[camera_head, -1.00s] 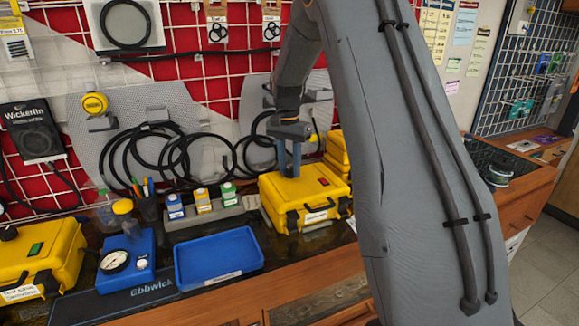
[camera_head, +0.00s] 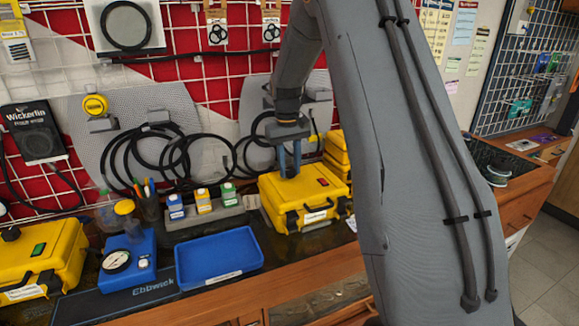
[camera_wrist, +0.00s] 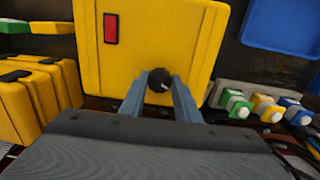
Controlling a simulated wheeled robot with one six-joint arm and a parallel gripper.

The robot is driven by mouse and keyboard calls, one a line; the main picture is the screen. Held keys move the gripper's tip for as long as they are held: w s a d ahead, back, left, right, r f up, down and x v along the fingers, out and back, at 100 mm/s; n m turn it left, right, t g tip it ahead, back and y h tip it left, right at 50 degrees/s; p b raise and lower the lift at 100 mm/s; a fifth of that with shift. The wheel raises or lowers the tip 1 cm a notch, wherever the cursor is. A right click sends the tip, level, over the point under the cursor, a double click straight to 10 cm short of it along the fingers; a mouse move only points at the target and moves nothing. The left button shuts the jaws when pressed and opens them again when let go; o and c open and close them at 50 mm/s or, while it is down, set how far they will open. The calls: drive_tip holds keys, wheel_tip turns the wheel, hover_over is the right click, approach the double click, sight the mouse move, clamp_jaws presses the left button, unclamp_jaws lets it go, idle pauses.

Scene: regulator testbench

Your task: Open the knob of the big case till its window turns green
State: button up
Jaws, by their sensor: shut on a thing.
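The yellow case (camera_head: 318,205) under my gripper stands on the bench, right of the blue tray. Its lid fills the top middle of the wrist view (camera_wrist: 185,40). The lid has a red window (camera_wrist: 111,27) and a round black knob (camera_wrist: 159,80) with a small light mark. My gripper (camera_head: 289,172) points down onto this lid. In the wrist view its two blue-grey fingers (camera_wrist: 160,86) stand on either side of the knob, shut on it.
Another yellow case (camera_head: 55,262) with a green window (camera_head: 38,249) stands at the left. A blue gauge box (camera_head: 130,262), an empty blue tray (camera_head: 218,258) and a rack of small bottles (camera_head: 205,215) lie between. More yellow cases (camera_head: 337,150) stand close behind.

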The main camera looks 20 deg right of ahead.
sight(289, 171)
drive_tip(key=n, duration=0.5)
drive_tip(key=shift+n+p, duration=0.3)
drive_tip(key=shift+n, duration=0.1)
idle(0.3)
drive_tip(key=o, duration=1)
drive_tip(key=shift+o, duration=0.2)
drive_tip(key=shift+r, duration=0.1)
wheel_tip(289, 171, up, 8)
drive_tip(key=shift+a+f+b, duration=0.1)
drive_tip(key=shift+f+b, duration=0.05)
drive_tip(key=shift+b, duration=1.05)
